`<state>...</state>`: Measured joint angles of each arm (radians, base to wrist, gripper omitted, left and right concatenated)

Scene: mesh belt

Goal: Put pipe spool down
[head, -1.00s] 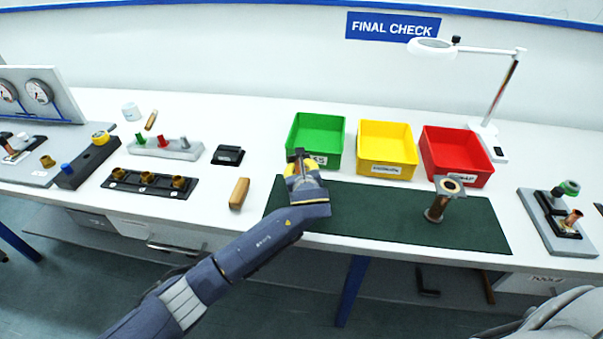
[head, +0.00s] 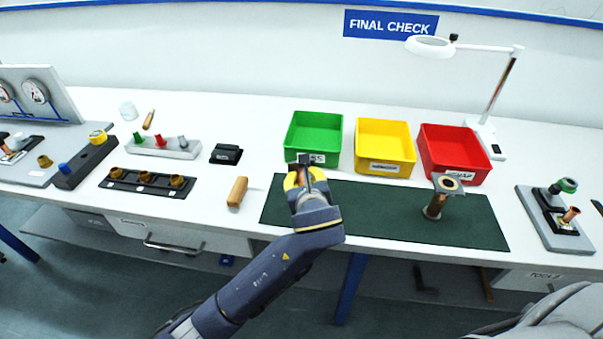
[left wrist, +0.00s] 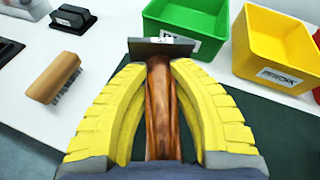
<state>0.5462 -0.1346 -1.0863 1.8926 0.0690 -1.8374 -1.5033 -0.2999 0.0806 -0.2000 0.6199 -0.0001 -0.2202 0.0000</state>
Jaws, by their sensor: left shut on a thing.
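My left gripper (head: 305,178) is over the left part of the dark green mat (head: 385,215), in front of the green bin. Its yellow fingers (left wrist: 160,105) are shut on a pipe spool. In the left wrist view the held pipe spool (left wrist: 161,110) is a copper tube between the fingers, with a dark grey flange plate (left wrist: 160,48) at its far end. I cannot tell whether the spool touches the mat. Another flanged copper spool (head: 436,204) stands on the right part of the mat. My right gripper is not in view.
Green (head: 290,150), yellow (head: 386,168) and red (head: 462,175) bins stand behind the mat. A wooden brush (head: 237,192) lies left of the mat. A black fitting stand (head: 553,222) is at the right. The mat's middle is clear.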

